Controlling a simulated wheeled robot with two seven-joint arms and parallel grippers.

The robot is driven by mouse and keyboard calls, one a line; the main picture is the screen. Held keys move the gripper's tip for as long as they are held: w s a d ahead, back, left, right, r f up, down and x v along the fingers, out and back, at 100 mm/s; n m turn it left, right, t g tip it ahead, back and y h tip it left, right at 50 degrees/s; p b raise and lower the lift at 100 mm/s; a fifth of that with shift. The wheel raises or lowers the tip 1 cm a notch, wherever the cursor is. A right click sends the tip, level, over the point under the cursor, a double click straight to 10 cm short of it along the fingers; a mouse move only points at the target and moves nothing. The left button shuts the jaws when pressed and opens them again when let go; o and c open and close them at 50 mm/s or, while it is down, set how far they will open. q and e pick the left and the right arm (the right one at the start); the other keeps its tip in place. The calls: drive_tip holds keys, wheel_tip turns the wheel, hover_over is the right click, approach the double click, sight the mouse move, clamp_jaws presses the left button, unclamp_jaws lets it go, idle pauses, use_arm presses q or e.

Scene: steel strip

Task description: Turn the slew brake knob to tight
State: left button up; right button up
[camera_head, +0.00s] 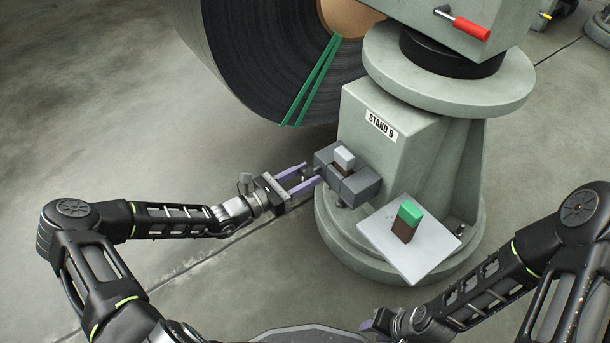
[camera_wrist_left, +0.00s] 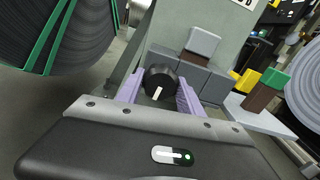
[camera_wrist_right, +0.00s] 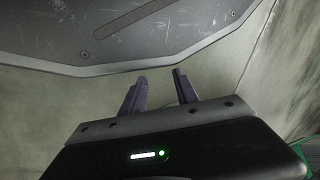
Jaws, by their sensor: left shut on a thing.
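The slew brake knob (camera_wrist_left: 160,80) is a round black knob with a white pointer line. It is mounted at the side of the grey blocks on the stand, and its line points down in the left wrist view, slightly tilted. My left gripper (camera_head: 311,174) is shut on the knob, with one purple finger on each side of it. No tight or loose marking is legible in any view. My right gripper (camera_wrist_right: 160,85) is open and empty. It also shows low in the head view, near my base.
The grey stand (camera_head: 385,150) labelled "STAND B" carries dark grey blocks (camera_head: 362,186) with a grey-and-brown block on top. A pale plate (camera_head: 432,262) holds a green-and-brown block (camera_head: 406,222). A big dark coil (camera_head: 250,60) with green straps is behind. The floor at left is clear.

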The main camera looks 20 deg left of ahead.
drive_tip(key=shift+r, duration=0.1)
use_arm(q)
drive_tip(key=shift+r+m+p, duration=0.15)
drive_tip(key=shift+m+p, duration=0.55)
drive_tip(key=shift+p, duration=0.35)
drive_tip(key=m+p, duration=0.6)
drive_tip(key=shift+m+p, duration=0.3)
drive_tip(key=shift+m, duration=0.1)
drive_tip(key=shift+m+p, duration=0.7)
drive_tip(key=shift+m, duration=0.2)
drive_tip(key=m+p, duration=0.2)
drive_tip(key=shift+m, duration=0.4)
drive_tip(key=m+p, duration=0.2)
drive_tip(key=m, duration=0.2)
use_arm(e)
wheel_tip(320, 180, up, 14)
drive_tip(key=s+a, duration=0.1)
drive_tip(key=s, duration=0.1)
drive_tip(key=shift+a+g, duration=0.3)
drive_tip(key=shift+a, duration=0.05)
drive_tip(key=shift+s+r, duration=0.1)
use_arm(q)
drive_tip(key=o, duration=1.4)
drive_tip(key=shift+w, duration=0.1)
drive_tip(key=shift+a, duration=0.1)
